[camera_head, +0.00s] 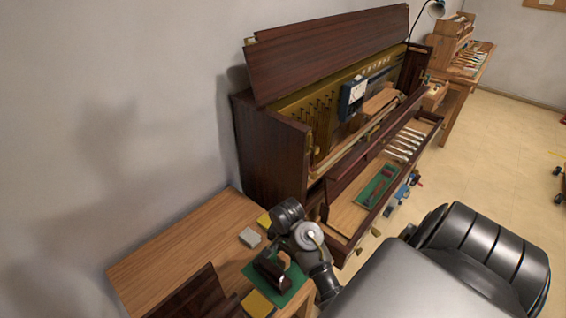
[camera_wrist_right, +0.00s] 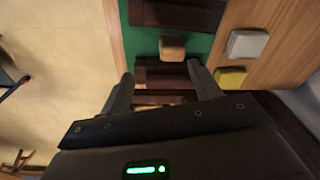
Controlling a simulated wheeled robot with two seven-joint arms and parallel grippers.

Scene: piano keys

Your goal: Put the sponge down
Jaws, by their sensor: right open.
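A small tan block (camera_wrist_right: 172,47), possibly the sponge, rests on the green mat (camera_wrist_right: 140,45) just beyond my fingertips in the wrist view. My right gripper (camera_wrist_right: 160,76) is open, its fingers apart with nothing held between them. The tan block lies past the tips, apart from both fingers. A pale grey block (camera_wrist_right: 246,43) and a yellow block (camera_wrist_right: 230,77) lie on the wooden tabletop to the right; which of these is the sponge is not certain. In the head view my right arm partly hides the green mat. My left gripper does not show.
Dark brown wooden pieces (camera_wrist_right: 160,75) lie on the mat below my fingers. The table (camera_head: 165,250) has free wood on its left. An opened piano (camera_head: 270,160) stands behind it. Another yellow block (camera_head: 257,304) lies at the table's front.

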